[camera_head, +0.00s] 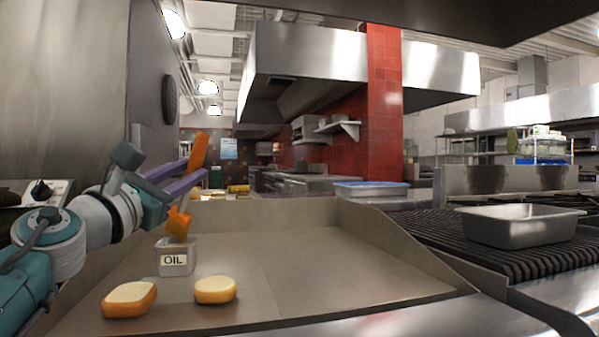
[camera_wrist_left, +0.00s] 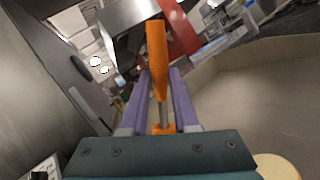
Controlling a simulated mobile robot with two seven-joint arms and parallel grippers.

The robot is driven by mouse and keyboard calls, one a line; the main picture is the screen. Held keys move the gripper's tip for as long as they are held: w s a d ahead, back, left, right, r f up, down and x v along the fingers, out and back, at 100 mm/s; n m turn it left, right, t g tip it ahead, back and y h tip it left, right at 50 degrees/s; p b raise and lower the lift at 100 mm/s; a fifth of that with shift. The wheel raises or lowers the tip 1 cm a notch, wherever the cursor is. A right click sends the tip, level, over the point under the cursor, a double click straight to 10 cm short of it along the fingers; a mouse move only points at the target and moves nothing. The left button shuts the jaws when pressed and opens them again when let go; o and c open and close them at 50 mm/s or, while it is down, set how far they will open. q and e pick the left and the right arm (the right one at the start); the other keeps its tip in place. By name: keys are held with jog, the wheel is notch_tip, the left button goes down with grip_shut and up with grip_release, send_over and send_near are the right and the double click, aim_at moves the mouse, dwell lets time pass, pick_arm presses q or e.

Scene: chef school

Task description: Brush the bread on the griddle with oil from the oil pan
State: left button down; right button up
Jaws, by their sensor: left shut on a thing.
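My left gripper (camera_head: 186,180) has purple fingers and is shut on an orange brush (camera_head: 198,151). The brush is tilted, its handle pointing up and its orange head (camera_head: 178,223) just above or at the opening of the oil pan (camera_head: 178,259). I cannot tell whether the head touches the oil. The pan is a small metal container labelled OIL on the griddle (camera_head: 330,262). Two bread pieces lie in front of it, the left bread (camera_head: 129,299) and the right bread (camera_head: 215,290). In the left wrist view the brush handle (camera_wrist_left: 156,60) stands between the fingers (camera_wrist_left: 160,100). My right gripper is out of view.
A grill with a metal tray (camera_head: 520,226) is to the right, past the griddle's raised side wall (camera_head: 400,243). A blue-rimmed container (camera_head: 371,188) stands behind. The middle and right of the griddle are clear. A wall closes the left side.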

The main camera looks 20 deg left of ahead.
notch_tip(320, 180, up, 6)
jog(key=p, duration=0.5)
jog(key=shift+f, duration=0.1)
dwell(0.4)
